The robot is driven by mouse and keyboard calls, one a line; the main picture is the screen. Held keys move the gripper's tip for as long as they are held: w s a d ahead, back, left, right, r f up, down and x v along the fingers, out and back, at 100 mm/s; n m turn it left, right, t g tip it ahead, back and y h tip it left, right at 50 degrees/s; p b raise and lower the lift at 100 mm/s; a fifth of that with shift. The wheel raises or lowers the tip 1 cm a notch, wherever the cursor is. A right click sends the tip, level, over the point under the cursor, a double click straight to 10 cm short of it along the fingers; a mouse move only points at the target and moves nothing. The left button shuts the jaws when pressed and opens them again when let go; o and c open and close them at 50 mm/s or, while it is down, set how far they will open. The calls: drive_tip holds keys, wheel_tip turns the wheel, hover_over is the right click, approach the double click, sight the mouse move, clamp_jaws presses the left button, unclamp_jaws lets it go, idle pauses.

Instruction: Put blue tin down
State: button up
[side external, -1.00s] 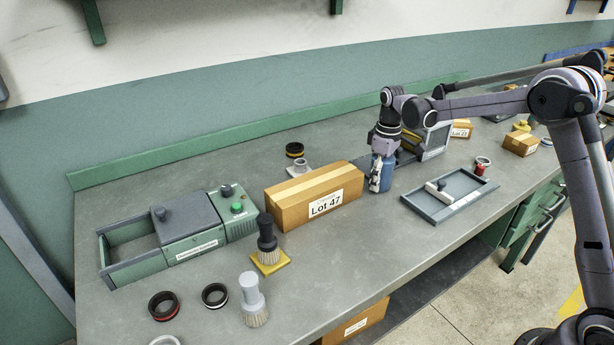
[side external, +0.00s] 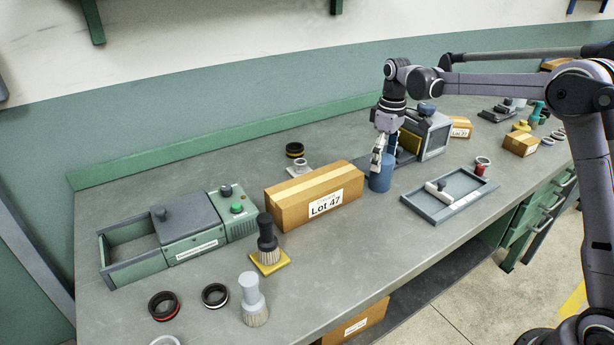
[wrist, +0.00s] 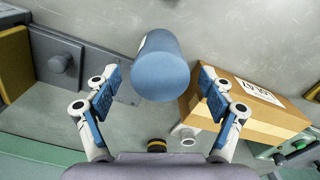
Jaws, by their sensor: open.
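The blue tin (side external: 380,174) stands upright on the grey bench, just right of the Lot 47 box. In the wrist view the blue tin (wrist: 162,66) shows its round top beyond and between the fingers. My gripper (side external: 382,150) is directly above the tin, pointing down. In the wrist view my gripper (wrist: 160,92) has its two blue-padded fingers spread wide, with a gap on each side of the tin. It is open and holds nothing.
The Lot 47 box (side external: 315,196) stands close left of the tin. A shallow grey tray (side external: 465,207) with a white-handled tool lies to the right. A grey machine (side external: 430,135) stands behind. Bare bench (side external: 370,240) lies in front.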

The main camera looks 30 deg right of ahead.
wheel_tip(320, 180, up, 5)
drive_tip(key=shift+s+a+r, duration=0.1)
drive_tip(key=shift+s+r, duration=0.1)
drive_tip(key=shift+r, duration=0.3)
drive_tip(key=s+a+r+m+t, duration=0.1)
drive_tip(key=s+a+m+t, duration=0.2)
drive_tip(key=s, duration=0.6)
drive_tip(key=s+a+r+t, duration=0.1)
drive_tip(key=s+a+t, duration=0.1)
drive_tip(key=s+a, duration=0.5)
drive_tip(key=s+f+m+t, duration=0.1)
drive_tip(key=s+f+t, duration=0.1)
drive_tip(key=s+f, duration=0.3)
drive_tip(key=s, duration=0.3)
drive_tip(key=shift+s+m, duration=0.15)
drive_tip(key=shift+m, duration=0.15)
drive_tip(key=shift+d, duration=0.1)
